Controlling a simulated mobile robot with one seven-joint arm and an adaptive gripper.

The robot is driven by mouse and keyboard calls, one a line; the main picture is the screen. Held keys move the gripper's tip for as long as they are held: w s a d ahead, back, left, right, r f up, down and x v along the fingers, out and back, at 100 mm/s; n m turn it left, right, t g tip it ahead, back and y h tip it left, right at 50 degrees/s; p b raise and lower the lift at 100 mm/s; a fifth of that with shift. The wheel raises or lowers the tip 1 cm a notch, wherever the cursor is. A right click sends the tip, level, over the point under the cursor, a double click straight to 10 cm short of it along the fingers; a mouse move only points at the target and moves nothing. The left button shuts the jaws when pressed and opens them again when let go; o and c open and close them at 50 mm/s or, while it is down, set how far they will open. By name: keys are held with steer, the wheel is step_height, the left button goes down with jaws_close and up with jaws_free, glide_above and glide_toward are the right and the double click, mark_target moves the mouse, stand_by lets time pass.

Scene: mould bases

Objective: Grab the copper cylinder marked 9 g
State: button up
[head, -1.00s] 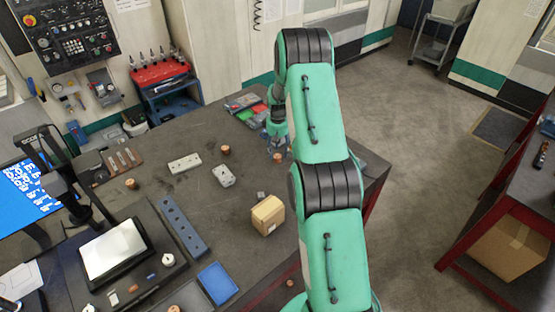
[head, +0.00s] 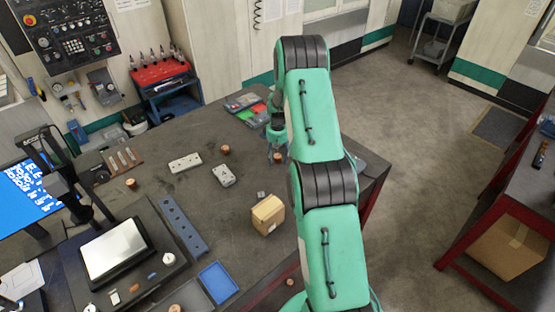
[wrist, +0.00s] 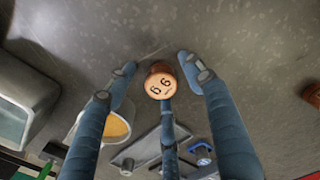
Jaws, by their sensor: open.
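The copper cylinder (wrist: 159,81) stands on the dark table in the wrist view, its round top facing the camera. Dark characters on the top look like an upside-down 9 g. My gripper (wrist: 158,72) is open, with one finger to the left of the cylinder and one to the right, and a gap on both sides. A third finger points up at the cylinder from below in the picture. In the head view my gripper (head: 276,155) is low over the table's far right part, and a bit of copper shows among its fingers.
Other copper cylinders stand on the table (head: 330,190), one (head: 225,149) left of my gripper and one (head: 131,183) farther left. Two pale blocks (head: 185,163) (head: 223,175) and a cardboard box (head: 267,214) are nearby. Red and green trays (head: 250,105) lie behind.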

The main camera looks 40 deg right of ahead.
mark_target(278, 156)
jaws_close()
steer(key=shift+r, duration=0.15)
steer(key=shift+r, duration=0.8)
steer(key=shift+r+b, duration=0.35)
steer(key=shift+r, duration=0.6)
steer(key=s+a, duration=0.2)
steer(key=s, duration=0.2)
steer(key=s+a+b, duration=0.1)
steer(key=s+a, duration=0.2)
steer(key=s, duration=0.2)
steer(key=s+a+r, duration=0.1)
steer(key=s+a, duration=0.2)
steer(key=s, duration=0.1)
steer(key=shift+s+a+r+b, duration=0.1)
steer(key=shift+s+a+b, duration=0.15)
steer(key=shift+b, duration=0.1)
